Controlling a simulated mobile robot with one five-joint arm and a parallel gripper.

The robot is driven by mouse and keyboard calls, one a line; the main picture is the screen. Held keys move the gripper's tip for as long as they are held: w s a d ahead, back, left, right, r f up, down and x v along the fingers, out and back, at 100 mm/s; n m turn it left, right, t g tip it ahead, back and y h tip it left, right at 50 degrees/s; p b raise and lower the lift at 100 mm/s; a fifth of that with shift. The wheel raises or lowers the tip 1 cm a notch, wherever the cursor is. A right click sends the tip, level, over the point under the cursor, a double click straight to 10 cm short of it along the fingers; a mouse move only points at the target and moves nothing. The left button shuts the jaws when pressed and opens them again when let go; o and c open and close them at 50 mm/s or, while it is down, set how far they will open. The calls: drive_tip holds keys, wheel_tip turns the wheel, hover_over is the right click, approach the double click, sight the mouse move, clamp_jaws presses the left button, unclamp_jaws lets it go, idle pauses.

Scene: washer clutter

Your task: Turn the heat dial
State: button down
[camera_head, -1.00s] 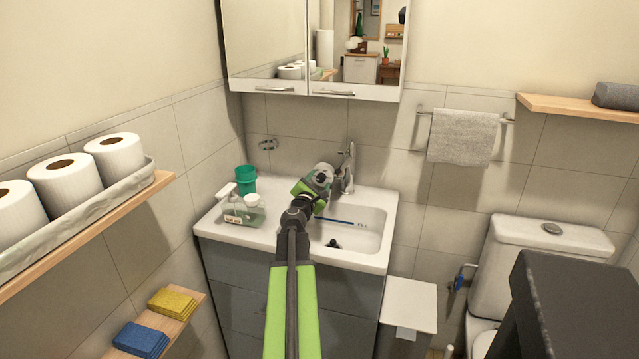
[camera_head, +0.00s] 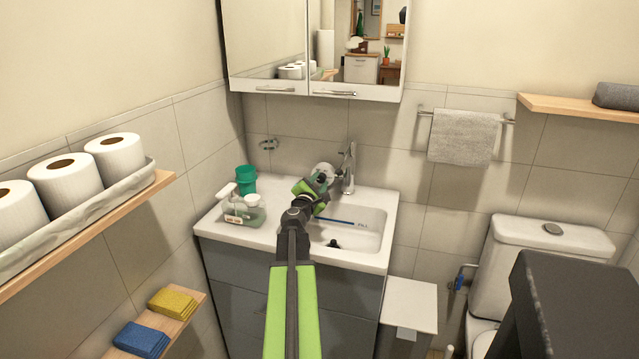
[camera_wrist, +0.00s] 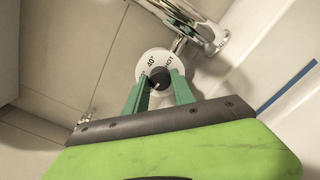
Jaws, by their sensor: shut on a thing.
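The heat dial (camera_wrist: 147,64) is a white disc on the tiled wall, marked "40°" and "HOT", with a dark round knob (camera_wrist: 159,76) at its middle. In the wrist view the two green fingers of my gripper (camera_wrist: 160,84) stand on either side of this knob, shut on it. A pale pointer mark shows on the knob's lower left. In the head view the pale disc of the dial (camera_head: 328,170) is behind my gripper (camera_head: 322,182), which hides part of it. The arm reaches over the sink from the front.
The chrome tap (camera_head: 347,170) stands close right of the dial. The white basin (camera_head: 372,222) lies below. A soap bottle (camera_head: 243,208) and a green cup (camera_head: 246,180) stand left of my arm on the sink top. A mirror cabinet (camera_head: 330,91) hangs above.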

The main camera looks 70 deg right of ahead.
drive_tip(key=m, duration=1)
drive_tip(key=shift+m, duration=0.3)
idle(0.4)
drive_tip(key=c, duration=1.1)
unclamp_jaws()
drive_tip(key=shift+o, duration=0.2)
drive_tip(key=a, duration=0.7)
drive_tip(key=shift+s+a, duration=0.25)
drive_tip(key=shift+a, duration=0.05)
